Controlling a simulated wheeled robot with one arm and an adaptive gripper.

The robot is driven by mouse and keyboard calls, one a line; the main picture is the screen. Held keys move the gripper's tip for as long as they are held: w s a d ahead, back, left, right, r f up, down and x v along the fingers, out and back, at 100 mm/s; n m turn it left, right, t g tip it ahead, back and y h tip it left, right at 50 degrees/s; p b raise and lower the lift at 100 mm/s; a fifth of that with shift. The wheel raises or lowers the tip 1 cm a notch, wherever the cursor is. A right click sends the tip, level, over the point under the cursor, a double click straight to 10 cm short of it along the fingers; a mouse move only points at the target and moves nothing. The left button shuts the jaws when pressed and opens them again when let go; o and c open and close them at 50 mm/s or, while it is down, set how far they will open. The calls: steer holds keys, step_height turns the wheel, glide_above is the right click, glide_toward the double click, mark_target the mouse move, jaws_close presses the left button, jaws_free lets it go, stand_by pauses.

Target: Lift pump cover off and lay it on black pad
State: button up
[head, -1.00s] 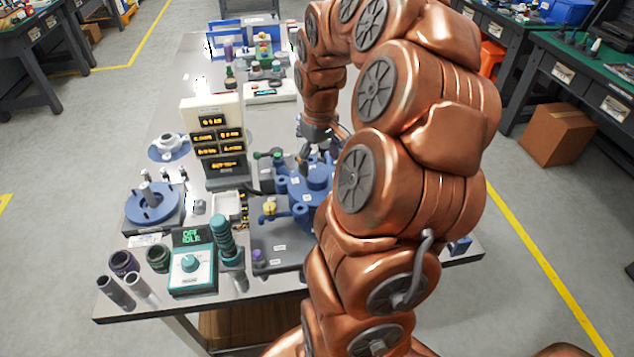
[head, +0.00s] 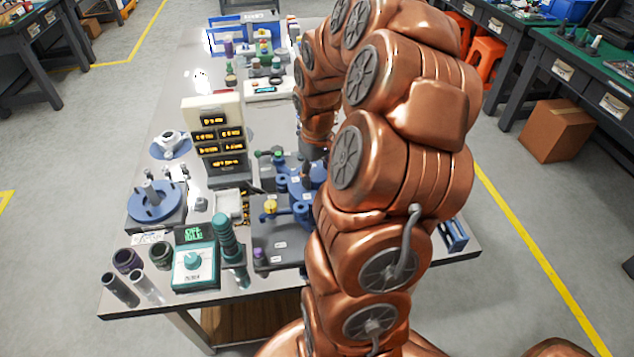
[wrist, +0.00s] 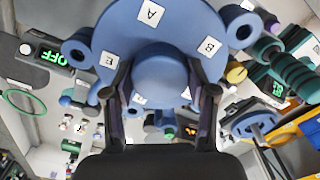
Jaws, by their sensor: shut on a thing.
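The pump cover (wrist: 160,25) is a blue round plate with lugs, a central boss and white letter labels. It fills the top middle of the wrist view. My gripper (wrist: 160,92) is shut on the boss, one dark finger on each side. In the head view the cover (head: 297,178) is partly hidden by my arm. Blue pump parts (head: 303,209) with a yellow knob show just in front of it, above a dark grey plate (head: 280,246). I cannot tell the exact gap between cover and pump. I cannot make out the black pad for certain.
A meter stack (head: 216,140) stands left of the pump. A teal control box (head: 194,266), a teal ribbed cylinder (head: 228,243) and several tubes stand at the front left. A blue flanged part (head: 153,203) is at the left edge. My arm hides the table's right side.

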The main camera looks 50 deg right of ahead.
jaws_close()
steer(key=shift+r, duration=0.15)
stand_by(0.4)
